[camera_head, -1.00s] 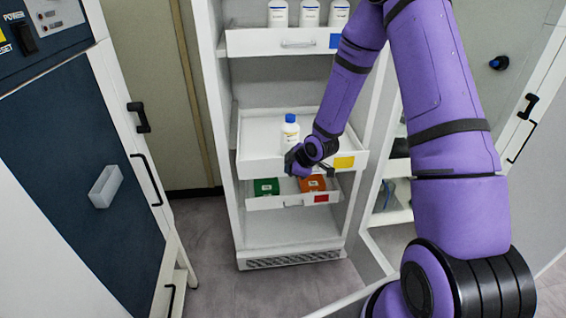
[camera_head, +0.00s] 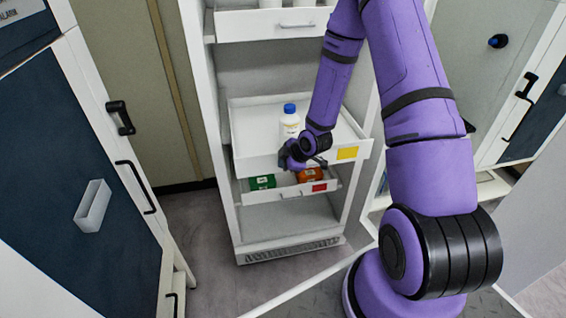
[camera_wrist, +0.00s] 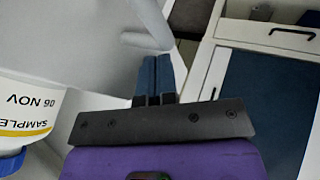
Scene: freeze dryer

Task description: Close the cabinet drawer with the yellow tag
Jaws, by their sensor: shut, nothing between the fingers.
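The drawer with the yellow tag (camera_head: 347,153) is a white tray drawer (camera_head: 252,164), standing pulled out at the middle of the white cabinet. A white bottle with a blue cap (camera_head: 290,122) stands in it. The bottle (camera_wrist: 30,105) also shows at the left of the wrist view, labelled SAMPLE. My gripper (camera_head: 287,158) is at the drawer's front, left of the tag. In the wrist view its blue fingers (camera_wrist: 155,80) are together with nothing between them, close to a pale grey handle-like part (camera_wrist: 145,40). Whether they touch it I cannot tell.
Below is a slightly open drawer with a red tag (camera_head: 319,188), holding a green box (camera_head: 262,182) and an orange box (camera_head: 309,174). An upper drawer (camera_head: 265,27) holds bottles. A dark blue door with a white frame (camera_head: 75,190) stands at the left. Floor between is clear.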

